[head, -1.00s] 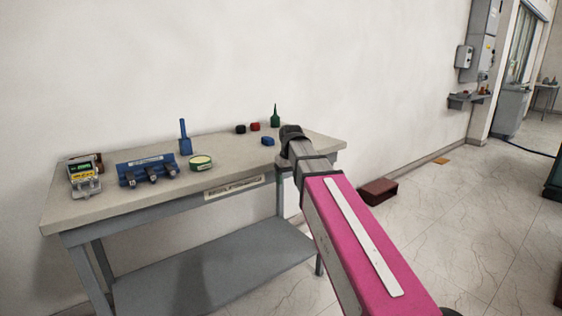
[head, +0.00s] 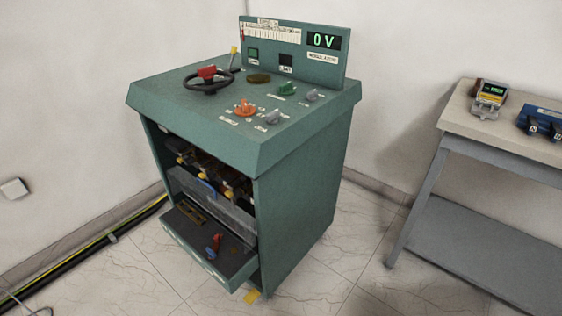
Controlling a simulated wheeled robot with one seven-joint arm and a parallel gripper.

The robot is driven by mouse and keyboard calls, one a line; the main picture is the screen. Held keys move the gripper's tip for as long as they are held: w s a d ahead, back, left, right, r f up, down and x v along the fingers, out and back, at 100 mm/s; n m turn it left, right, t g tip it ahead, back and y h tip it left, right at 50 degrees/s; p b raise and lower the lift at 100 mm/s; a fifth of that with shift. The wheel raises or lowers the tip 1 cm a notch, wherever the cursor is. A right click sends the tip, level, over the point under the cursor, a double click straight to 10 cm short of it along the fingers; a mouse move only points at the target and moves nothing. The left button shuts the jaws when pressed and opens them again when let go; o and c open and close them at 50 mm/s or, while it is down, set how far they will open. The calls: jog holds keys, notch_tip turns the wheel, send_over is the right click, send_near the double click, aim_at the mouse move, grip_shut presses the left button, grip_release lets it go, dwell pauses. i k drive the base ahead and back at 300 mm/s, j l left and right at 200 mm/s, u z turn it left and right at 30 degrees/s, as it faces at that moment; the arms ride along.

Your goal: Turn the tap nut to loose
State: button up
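A green cabinet (head: 300,205) stands in the middle of the head view, with a display reading 0 V on its upright back panel (head: 290,48). Its sloped top carries a black handwheel with a red centre (head: 207,74), an orange knob (head: 245,108), a green knob (head: 287,89) and grey knobs (head: 273,117). The front is open, showing dark parts with yellow pieces (head: 205,172) behind a clear panel. I cannot tell which part is the tap nut. My gripper is not in view.
An open drawer (head: 205,262) juts out at the cabinet's bottom front, with a small red item (head: 215,242) in it. A workbench (head: 510,150) holding a meter (head: 489,98) and a blue block (head: 540,122) stands at the right. Black and yellow cables (head: 90,250) run along the left wall.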

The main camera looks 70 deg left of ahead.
aim_at(212, 254)
jog(key=k+j+u, duration=0.1)
jog(key=k+u, duration=0.15)
jog(key=k, duration=0.3)
jog(key=k+j+u, duration=0.2)
jog(key=k, duration=0.35)
jog(key=u, duration=2)
jog(key=i+l+u, duration=0.7)
jog(key=l, duration=0.45)
jog(key=k+l, duration=0.35)
jog(key=i, duration=0.5)
jog(key=k+l+z, duration=0.05)
